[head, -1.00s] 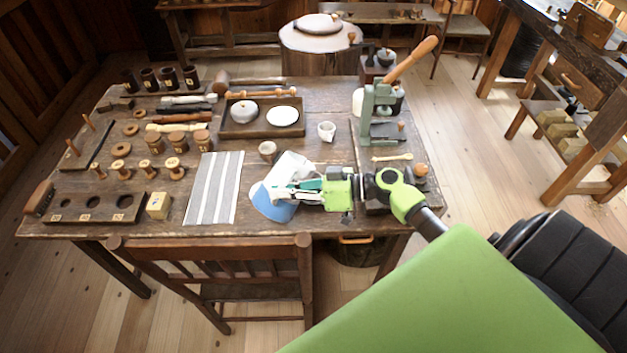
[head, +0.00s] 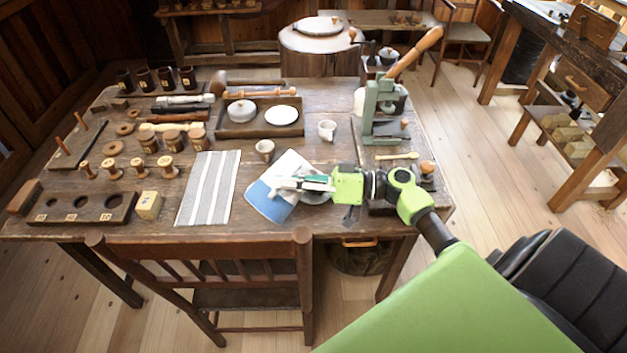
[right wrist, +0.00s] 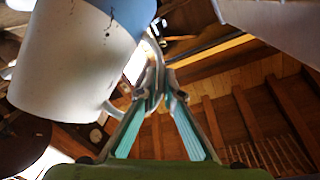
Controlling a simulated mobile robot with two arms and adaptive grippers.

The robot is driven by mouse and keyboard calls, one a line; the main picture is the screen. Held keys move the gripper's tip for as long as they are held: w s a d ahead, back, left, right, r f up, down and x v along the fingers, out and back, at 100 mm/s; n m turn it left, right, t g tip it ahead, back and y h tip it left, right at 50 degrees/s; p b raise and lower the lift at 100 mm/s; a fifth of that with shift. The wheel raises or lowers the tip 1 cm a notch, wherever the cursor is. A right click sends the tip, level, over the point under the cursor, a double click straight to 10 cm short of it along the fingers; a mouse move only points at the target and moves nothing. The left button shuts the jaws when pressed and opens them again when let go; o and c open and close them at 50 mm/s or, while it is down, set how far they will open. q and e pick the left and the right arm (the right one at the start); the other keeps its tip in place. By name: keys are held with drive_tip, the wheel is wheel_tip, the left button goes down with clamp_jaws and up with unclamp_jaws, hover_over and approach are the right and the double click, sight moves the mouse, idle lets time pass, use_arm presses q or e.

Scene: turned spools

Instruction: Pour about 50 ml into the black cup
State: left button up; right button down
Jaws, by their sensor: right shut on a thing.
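My right gripper (head: 308,184) is shut on the handle of a white and blue jug (head: 271,203) over the table's front edge. In the head view the white part lies toward the back and the blue part toward the front left. In the right wrist view the jug (right wrist: 70,60) fills the upper left, with both fingers (right wrist: 158,95) closed at its handle. Its contents are hidden. Several dark cups (head: 166,77) stand at the back left of the table; I cannot tell whether one is the black cup. My left gripper is out of view.
A beige cup (head: 265,149) and a white cup (head: 327,130) stand behind the jug. A striped cloth (head: 209,188) lies to its left. A green press (head: 380,112) stands at the right. Wooden spools (head: 141,168) crowd the left. A chair (head: 205,255) stands in front.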

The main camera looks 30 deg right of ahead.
drive_tip(key=shift+w+d+m+t+y+b, duration=0.2)
drive_tip(key=shift+d+m+t+y+b, duration=0.5)
drive_tip(key=shift+b, duration=1.65)
drive_tip(key=shift+d+r, duration=0.1)
drive_tip(key=shift+d, duration=0.25)
drive_tip(key=shift+s+d+r+b, duration=0.1)
drive_tip(key=shift+d+b, duration=0.15)
drive_tip(key=shift+b, duration=0.15)
drive_tip(key=shift+s, duration=0.1)
drive_tip(key=shift+s+d, duration=0.35)
drive_tip(key=shift+s, duration=0.55)
drive_tip(key=shift+s+d+r+m+y+b, duration=0.1)
drive_tip(key=shift+d+r+m+y+b, duration=0.15)
drive_tip(key=shift+d+m+y+b, duration=0.05)
idle(0.4)
